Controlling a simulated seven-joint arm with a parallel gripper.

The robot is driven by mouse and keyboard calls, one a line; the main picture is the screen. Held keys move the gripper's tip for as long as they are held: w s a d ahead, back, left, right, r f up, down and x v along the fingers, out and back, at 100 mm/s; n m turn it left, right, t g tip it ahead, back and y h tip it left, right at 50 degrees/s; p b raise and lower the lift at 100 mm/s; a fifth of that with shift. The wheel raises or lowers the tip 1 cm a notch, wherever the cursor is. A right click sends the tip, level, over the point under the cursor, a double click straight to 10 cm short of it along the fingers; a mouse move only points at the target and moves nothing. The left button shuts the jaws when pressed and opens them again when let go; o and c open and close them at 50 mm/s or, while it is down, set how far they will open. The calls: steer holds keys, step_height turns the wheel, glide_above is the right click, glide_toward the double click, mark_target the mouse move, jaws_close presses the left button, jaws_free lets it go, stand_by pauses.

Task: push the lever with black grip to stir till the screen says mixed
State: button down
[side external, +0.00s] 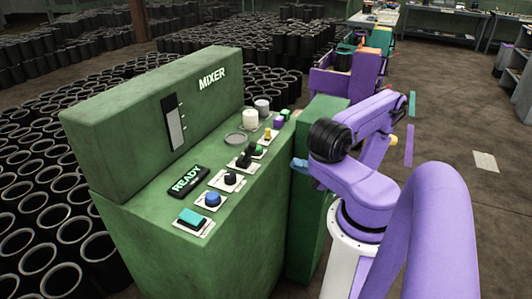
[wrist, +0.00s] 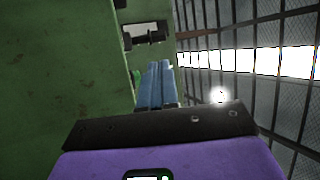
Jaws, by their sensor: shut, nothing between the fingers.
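The green mixer (side external: 215,235) has a sloped panel with a small black screen (side external: 188,180) reading "READY". A black-gripped control that looks like the lever (side external: 244,160) stands on a pale plate in mid-panel. A black round knob (side external: 230,178) sits on the plate nearer the screen. My gripper (side external: 299,164) has blue fingers and is to the right of the panel, apart from the controls. In the wrist view the fingers (wrist: 155,88) are together and empty. Beyond them, a dark control (wrist: 148,34) shows on a pale plate; I cannot tell which one it is.
The panel also holds a teal button (side external: 192,216), a blue knob (side external: 212,199), a yellow-topped control (side external: 268,134) and a purple switch (side external: 279,122). A green cabinet (side external: 312,205) stands beside the mixer, close to my arm. Black sleeves (side external: 45,215) crowd the floor at left.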

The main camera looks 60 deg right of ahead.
steer(key=x, duration=1.1)
steer(key=shift+w+r, duration=0.1)
steer(key=shift+r, duration=0.05)
steer(key=shift+w+r+m+g+h, duration=0.3)
steer(key=shift+r+m+g+h, duration=0.1)
steer(key=shift+g+h, duration=0.15)
steer(key=shift+w+r, duration=0.5)
steer(key=shift+w, duration=0.25)
steer(key=shift+w+r, duration=0.5)
steer(key=shift+w, duration=0.25)
steer(key=shift+w+r, duration=0.25)
steer(key=shift+w, duration=0.95)
steer(key=shift+w, duration=0.1)
steer(key=shift+d, duration=0.1)
steer(key=s+d+r, duration=0.2)
steer(key=s, duration=0.4)
steer(key=s+d+r, duration=0.3)
steer(key=s, duration=0.2)
steer(key=shift+s+r, duration=0.35)
